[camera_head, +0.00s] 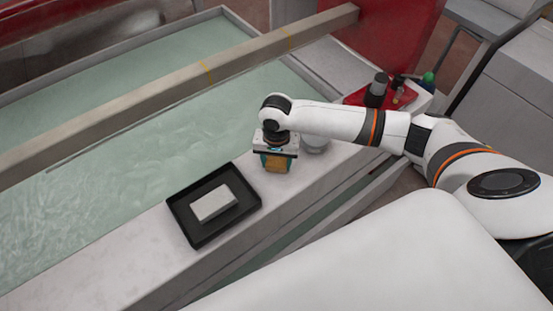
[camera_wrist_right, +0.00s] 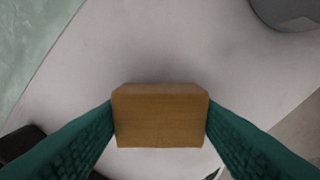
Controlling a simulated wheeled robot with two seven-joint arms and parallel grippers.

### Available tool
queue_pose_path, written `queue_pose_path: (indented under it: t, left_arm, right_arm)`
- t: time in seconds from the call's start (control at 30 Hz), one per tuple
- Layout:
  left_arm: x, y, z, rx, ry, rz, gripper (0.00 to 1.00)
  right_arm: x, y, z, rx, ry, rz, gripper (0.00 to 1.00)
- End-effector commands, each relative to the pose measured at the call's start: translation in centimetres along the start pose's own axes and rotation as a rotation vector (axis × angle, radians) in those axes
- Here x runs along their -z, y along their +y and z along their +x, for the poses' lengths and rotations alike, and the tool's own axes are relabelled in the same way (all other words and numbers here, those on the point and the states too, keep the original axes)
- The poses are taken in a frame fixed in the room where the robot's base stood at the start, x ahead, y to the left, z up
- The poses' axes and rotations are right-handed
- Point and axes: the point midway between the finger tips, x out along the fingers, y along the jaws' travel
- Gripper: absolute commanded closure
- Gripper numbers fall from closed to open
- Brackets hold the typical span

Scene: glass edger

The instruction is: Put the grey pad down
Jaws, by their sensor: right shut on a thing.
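My right gripper (camera_head: 276,163) is shut on a brown-orange block (camera_head: 276,166), over the pale ledge just right of the black tray. In the right wrist view the block (camera_wrist_right: 160,118) sits between the two teal fingers. I cannot tell whether its underside touches the ledge. A light grey pad (camera_head: 214,203) lies in the black tray (camera_head: 181,213), apart from the gripper. My left gripper is not in view.
The pale ledge (camera_head: 135,250) runs along a basin of greenish water (camera_head: 110,150), crossed by a long beam (camera_head: 205,75). A grey round container (camera_head: 316,143) stands right of my gripper. A red tray (camera_head: 357,96) holds a dark bottle (camera_head: 376,90) and other items farther right.

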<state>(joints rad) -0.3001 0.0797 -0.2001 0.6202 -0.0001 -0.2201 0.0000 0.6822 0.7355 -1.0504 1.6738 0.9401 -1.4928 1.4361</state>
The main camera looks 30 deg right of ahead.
Motion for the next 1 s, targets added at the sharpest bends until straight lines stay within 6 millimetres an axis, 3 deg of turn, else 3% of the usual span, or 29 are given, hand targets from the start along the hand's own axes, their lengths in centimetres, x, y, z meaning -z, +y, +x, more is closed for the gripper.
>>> queue_pose_path:
  t: [0.03,0.17,0.5,0.67,1.0]
  left_arm:
    - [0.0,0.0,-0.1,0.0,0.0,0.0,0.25]
    - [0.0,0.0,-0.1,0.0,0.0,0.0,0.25]
    - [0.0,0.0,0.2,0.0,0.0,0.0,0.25]
    - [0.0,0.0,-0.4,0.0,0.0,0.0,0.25]
    - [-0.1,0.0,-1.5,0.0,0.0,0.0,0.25]
  right_arm:
    - [0.0,0.0,0.1,0.001,0.001,0.0,0.45]
    - [0.0,0.0,0.1,0.0,0.001,0.0,0.25]
    - [0.0,0.0,-0.2,-0.001,-0.001,-0.001,0.25]
    - [0.0,0.1,-2.6,-0.002,-0.001,0.0,0.25]
    - [0.0,0.1,-9.7,-0.002,-0.001,0.0,0.25]
